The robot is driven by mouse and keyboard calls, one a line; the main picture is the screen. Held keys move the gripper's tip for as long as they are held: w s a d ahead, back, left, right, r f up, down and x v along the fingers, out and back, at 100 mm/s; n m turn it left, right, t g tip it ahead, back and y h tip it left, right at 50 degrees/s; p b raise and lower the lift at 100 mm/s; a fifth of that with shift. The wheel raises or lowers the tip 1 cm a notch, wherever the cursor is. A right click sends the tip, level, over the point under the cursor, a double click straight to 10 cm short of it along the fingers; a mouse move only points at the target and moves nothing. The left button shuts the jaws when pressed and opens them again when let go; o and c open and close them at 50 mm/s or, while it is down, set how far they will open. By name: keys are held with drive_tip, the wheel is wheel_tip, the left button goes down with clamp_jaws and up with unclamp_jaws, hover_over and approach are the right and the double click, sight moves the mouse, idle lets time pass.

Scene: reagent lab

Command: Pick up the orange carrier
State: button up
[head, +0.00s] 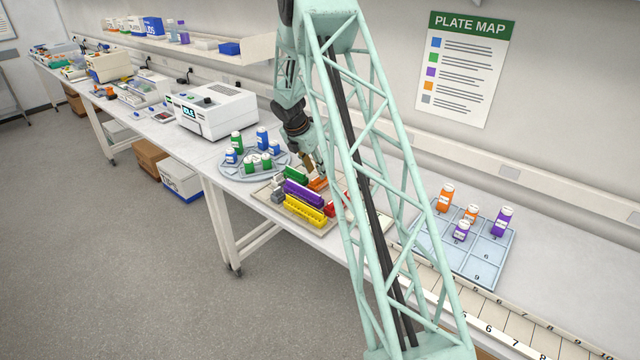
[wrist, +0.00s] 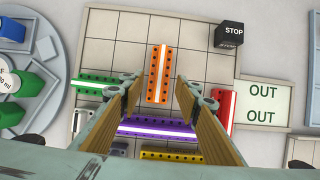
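The orange carrier (wrist: 160,75) is a short bar with dark holes and a pale stripe, lying lengthwise on a gridded tray (wrist: 118,30). In the head view, the orange carrier (head: 318,184) is partly hidden by my arm. My gripper (wrist: 158,86) is open, with its fingers on either side of the carrier's near part in the picture. A gap shows on both sides, and nothing is held. I cannot tell how far above the tray the fingertips are. In the head view, my gripper (head: 309,162) points down over the tray.
Around it are a green carrier (wrist: 97,92), a purple carrier (wrist: 157,127), a red carrier (wrist: 224,106) and a yellow carrier (wrist: 170,157). A black STOP block (wrist: 229,35) stands at the far right corner. A round rack (head: 232,172) with bottles is beside the tray.

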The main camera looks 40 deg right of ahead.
sight(320, 180)
drive_tip(key=shift+x, duration=1)
drive_tip(key=shift+f, duration=0.1)
drive_tip(key=shift+x, duration=2.5)
drive_tip(key=c, duration=0.7)
